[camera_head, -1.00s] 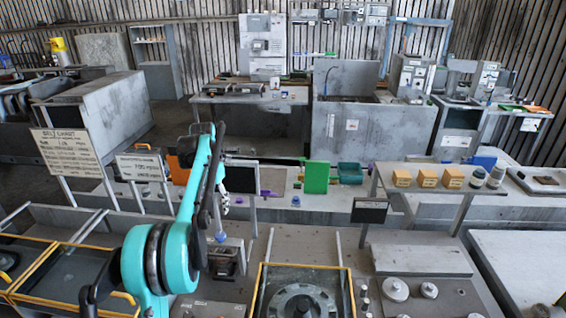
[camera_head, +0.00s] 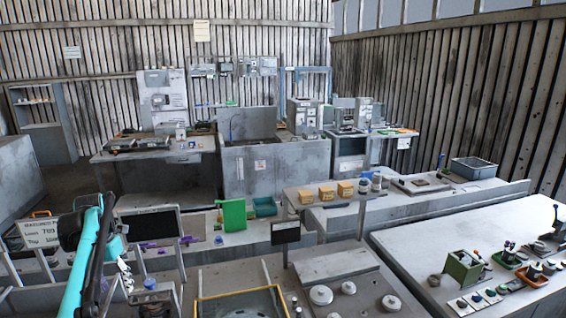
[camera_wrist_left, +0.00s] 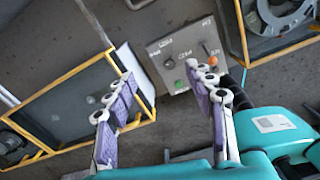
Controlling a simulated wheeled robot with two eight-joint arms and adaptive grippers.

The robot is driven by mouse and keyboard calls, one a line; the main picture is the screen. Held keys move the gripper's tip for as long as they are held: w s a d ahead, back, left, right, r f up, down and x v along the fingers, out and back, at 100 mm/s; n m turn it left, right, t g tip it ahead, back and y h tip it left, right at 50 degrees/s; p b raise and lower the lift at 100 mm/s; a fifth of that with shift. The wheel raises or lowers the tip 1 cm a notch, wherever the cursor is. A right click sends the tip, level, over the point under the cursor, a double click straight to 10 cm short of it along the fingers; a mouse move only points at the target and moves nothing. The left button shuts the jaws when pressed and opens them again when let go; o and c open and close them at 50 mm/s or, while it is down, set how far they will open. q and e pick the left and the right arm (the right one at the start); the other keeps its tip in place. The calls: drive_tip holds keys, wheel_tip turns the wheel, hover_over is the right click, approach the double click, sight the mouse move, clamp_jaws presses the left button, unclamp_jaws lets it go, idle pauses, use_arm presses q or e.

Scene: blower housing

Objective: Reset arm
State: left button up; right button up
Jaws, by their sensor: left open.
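My left arm, teal and black, rises at the lower left of the head view. Its gripper (camera_head: 122,274) shows there only as small pale linkage partly behind the arm. In the left wrist view the left gripper (camera_wrist_left: 163,80) has its two purple-padded fingers wide apart with nothing between them. The fingers appear apart from the panel. My right gripper is in neither view.
A yellow-edged frame with a round grey housing (camera_wrist_left: 281,14) is beside the panel; a yellow-edged tray (camera_wrist_left: 62,105) lies left. In the head view, a shelf (camera_head: 322,199) carries orange blocks, and a long white table (camera_head: 420,262) at right holds small parts.

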use_arm(q)
drive_tip(key=s+d+f+m+t+b, duration=0.1)
drive_tip(key=s+d+m+t+b, duration=0.2)
drive_tip(key=d+m, duration=0.55)
drive_tip(key=s+d+f+m+b, duration=0.1)
drive_tip(key=s+d+m+b, duration=0.35)
drive_tip(key=d+m, duration=0.45)
drive_tip(key=s+d+f+m+t+b, duration=0.4)
drive_tip(key=s+d+f+m, duration=1)
drive_tip(key=m, duration=0.5)
wheel_tip(320, 180, down, 2)
drive_tip(key=shift+s+d+f+b, duration=0.2)
drive_tip(key=shift+s+b, duration=0.5)
drive_tip(key=shift+s, duration=0.35)
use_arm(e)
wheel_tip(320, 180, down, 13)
